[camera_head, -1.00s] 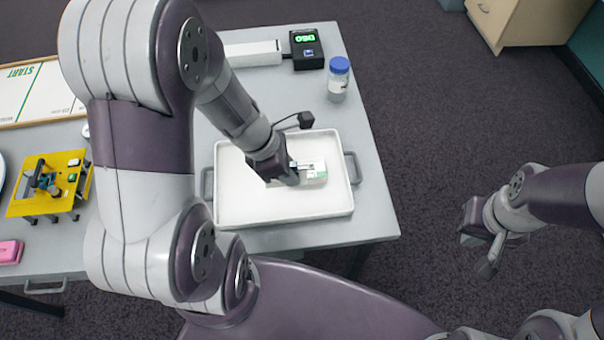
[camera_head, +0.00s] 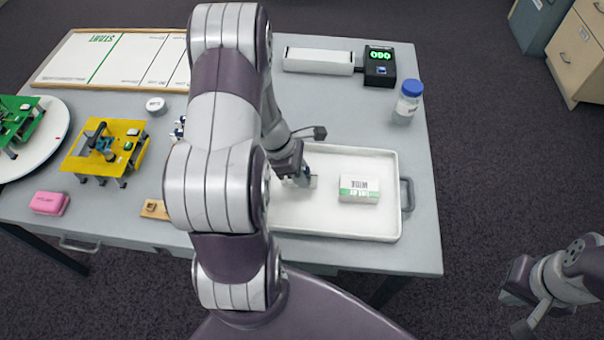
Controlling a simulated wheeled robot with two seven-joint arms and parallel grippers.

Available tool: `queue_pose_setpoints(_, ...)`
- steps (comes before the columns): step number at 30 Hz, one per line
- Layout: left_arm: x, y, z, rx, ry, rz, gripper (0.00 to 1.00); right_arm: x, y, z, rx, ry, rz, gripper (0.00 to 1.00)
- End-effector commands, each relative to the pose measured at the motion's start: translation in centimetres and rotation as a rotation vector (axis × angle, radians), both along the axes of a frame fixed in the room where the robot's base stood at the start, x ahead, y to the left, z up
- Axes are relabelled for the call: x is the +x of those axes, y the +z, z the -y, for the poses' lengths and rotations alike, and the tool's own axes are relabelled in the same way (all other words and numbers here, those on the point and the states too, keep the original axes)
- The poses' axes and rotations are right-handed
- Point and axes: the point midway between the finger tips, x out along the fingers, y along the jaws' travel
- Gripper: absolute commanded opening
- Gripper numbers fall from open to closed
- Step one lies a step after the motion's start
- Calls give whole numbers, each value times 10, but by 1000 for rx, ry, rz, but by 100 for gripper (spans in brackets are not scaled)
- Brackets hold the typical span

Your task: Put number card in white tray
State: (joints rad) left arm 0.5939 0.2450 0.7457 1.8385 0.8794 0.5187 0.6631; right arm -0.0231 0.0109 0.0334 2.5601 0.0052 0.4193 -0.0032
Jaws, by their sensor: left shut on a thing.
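The white tray (camera_head: 335,232) lies on the grey table, its left part hidden behind my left arm. My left gripper (camera_head: 306,181) points down over the tray's left part. It is shut on a small pale thing (camera_head: 313,182), mostly hidden by the fingers; I cannot tell if this is the number card or whether it touches the tray floor. A white box with a green band (camera_head: 359,190) lies in the tray, right of the gripper and apart from it. My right gripper (camera_head: 522,308) is open and empty, off the table at lower right.
A blue-capped jar (camera_head: 408,102) and a black device with green digits (camera_head: 380,68) stand behind the tray. A white bar-shaped unit (camera_head: 318,60), a yellow stand (camera_head: 105,150), a pink block (camera_head: 49,203) and a white board (camera_head: 120,62) are also on the table.

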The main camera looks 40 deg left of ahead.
Motion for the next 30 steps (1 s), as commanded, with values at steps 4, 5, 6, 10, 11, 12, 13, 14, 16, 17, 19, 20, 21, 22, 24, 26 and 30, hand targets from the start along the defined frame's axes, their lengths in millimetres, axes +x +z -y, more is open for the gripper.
queue_pose_setpoints(4,0,-1,0,0,0,0,0,0,-1,0,0,0,0,0)
queue_pose_setpoints(5,0,-2,0,0,0,0,0,0,-2,0,0,0,0,0)
queue_pose_setpoints(6,0,-4,0,0,0,0,0,0,-3,0,0,0,0,0)
queue_pose_setpoints(10,0,-3,0,0,0,0,45,0,-2,0,0,0,0,0)
queue_pose_setpoints(11,0,-3,0,0,0,0,45,0,-2,0,0,0,0,0)
queue_pose_setpoints(12,0,-3,0,0,0,0,45,0,-2,0,0,0,0,0)
queue_pose_setpoints(13,0,-3,0,0,0,0,45,0,-2,0,0,0,0,0)
queue_pose_setpoints(14,0,-3,0,0,0,0,45,0,-2,0,0,0,0,0)
queue_pose_setpoints(16,0,-3,0,0,0,0,45,0,-2,0,0,0,0,0)
queue_pose_setpoints(17,0,-2,0,0,0,0,45,0,-2,0,0,0,0,0)
queue_pose_setpoints(19,0,3,0,0,0,0,45,0,2,0,0,0,0,0)
queue_pose_setpoints(20,0,6,0,0,0,1,45,0,4,0,0,0,0,0)
queue_pose_setpoints(21,-1,11,-3,2,2,3,45,0,5,0,0,0,0,0)
queue_pose_setpoints(22,-2,17,-5,3,2,3,45,0,7,0,0,0,0,0)
queue_pose_setpoints(24,-5,34,-11,2,3,4,45,0,13,0,0,0,0,0)
queue_pose_setpoints(26,-8,51,-17,3,3,4,45,0,17,0,0,0,0,0)
queue_pose_setpoints(30,-15,83,-29,2,4,3,45,0,24,0,0,0,0,0)
